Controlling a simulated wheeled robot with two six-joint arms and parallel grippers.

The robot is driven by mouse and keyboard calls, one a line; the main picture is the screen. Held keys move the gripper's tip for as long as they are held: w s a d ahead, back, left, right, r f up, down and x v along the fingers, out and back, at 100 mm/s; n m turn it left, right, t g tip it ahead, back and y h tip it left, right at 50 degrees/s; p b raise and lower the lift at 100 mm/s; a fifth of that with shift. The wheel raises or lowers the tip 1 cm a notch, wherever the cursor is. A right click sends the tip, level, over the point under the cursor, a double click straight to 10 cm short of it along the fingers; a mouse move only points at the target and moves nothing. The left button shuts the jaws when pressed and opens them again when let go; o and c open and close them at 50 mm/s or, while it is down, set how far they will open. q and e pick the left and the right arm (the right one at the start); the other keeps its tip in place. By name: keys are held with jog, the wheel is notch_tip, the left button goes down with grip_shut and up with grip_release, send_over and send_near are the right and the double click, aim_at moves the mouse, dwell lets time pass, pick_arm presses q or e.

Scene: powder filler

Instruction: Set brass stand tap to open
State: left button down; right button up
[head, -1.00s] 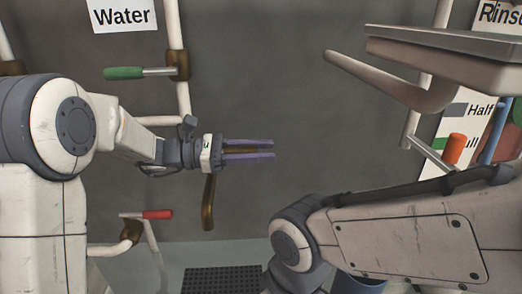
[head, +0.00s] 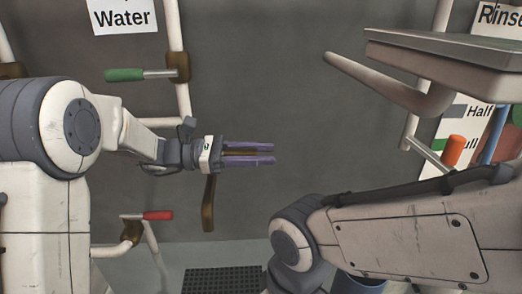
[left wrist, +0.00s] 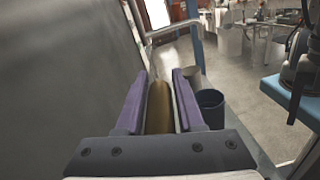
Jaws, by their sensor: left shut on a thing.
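The brass stand tap shows in the head view as a dark brass spout (head: 208,203) hanging below my left gripper (head: 273,153). A brass bar, apparently the tap's lever, lies between the two purple fingers, which point right. In the left wrist view the bar (left wrist: 159,107) runs lengthwise between the fingers. The left gripper is shut on it. The rest of the tap is hidden behind the gripper. My right arm crosses the lower right of the head view, with its gripper out of view.
A green-handled valve (head: 124,75) sits below the Water sign (head: 124,16), and a red-handled one (head: 157,215) is lower left. A black grate (head: 222,281) lies below the spout. A dark cup (left wrist: 210,108) stands beside the fingers in the wrist view. Pipes and a grey shelf are at right.

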pick_arm(q)
jog(key=shift+s+m+g, duration=0.35)
jog(key=shift+m+g, duration=0.05)
jog(key=shift+g, duration=0.4)
jog(key=c, duration=0.5)
grip_release()
jog(key=shift+a, duration=0.15)
jog(key=a, duration=0.2)
jog(key=a+b, duration=0.1)
jog(key=a, duration=0.2)
jog(key=w+a, duration=0.1)
jog(key=a, duration=0.1)
jog(key=shift+a, duration=0.15)
